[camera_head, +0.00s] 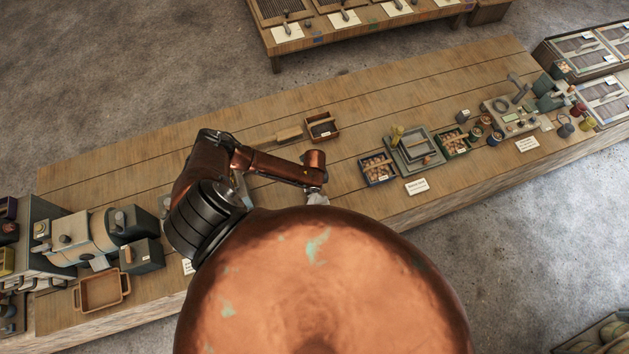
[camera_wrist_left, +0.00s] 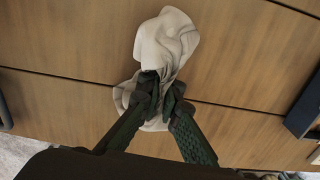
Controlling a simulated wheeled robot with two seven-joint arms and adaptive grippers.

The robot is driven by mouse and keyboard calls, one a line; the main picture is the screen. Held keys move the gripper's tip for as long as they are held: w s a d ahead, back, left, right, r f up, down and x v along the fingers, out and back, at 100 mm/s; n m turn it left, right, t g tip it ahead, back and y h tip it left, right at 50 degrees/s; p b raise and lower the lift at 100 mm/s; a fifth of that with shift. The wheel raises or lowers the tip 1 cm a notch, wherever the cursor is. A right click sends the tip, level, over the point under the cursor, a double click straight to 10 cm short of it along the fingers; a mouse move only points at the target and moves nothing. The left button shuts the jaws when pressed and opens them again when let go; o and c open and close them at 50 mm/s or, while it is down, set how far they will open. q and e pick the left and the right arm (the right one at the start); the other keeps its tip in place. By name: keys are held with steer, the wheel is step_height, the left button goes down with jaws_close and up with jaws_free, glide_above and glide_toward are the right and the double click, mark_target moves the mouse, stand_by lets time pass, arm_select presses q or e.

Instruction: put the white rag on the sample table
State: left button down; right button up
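The white rag (camera_wrist_left: 172,40) is bunched up in the left wrist view, over wooden planks. My left gripper (camera_wrist_left: 164,92) has its two dark green fingers closed together on the rag's middle, with cloth spreading above and below them. I cannot tell whether the rag still touches the wood. In the head view a small pale bit of the rag (camera_head: 317,198) shows below the end of my copper left arm; the fingers are hidden there. My right gripper is not in view. I cannot tell which surface is the sample table.
A long wooden bench (camera_head: 140,150) holds a machine (camera_head: 95,235) and an empty tray (camera_head: 101,291) at left. Another wooden table (camera_head: 370,22) stands behind, across open floor.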

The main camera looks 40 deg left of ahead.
arm_select(q)
steer(key=shift+s+d+f, duration=0.3)
steer(key=shift+s+d, duration=0.15)
steer(key=shift+s, duration=0.1)
steer(key=shift+s+d+f, duration=0.3)
steer(key=shift+s+d, duration=0.15)
steer(key=shift+s, duration=0.05)
steer(key=c, duration=1.8)
jaws_free()
steer(key=shift+o, duration=0.2)
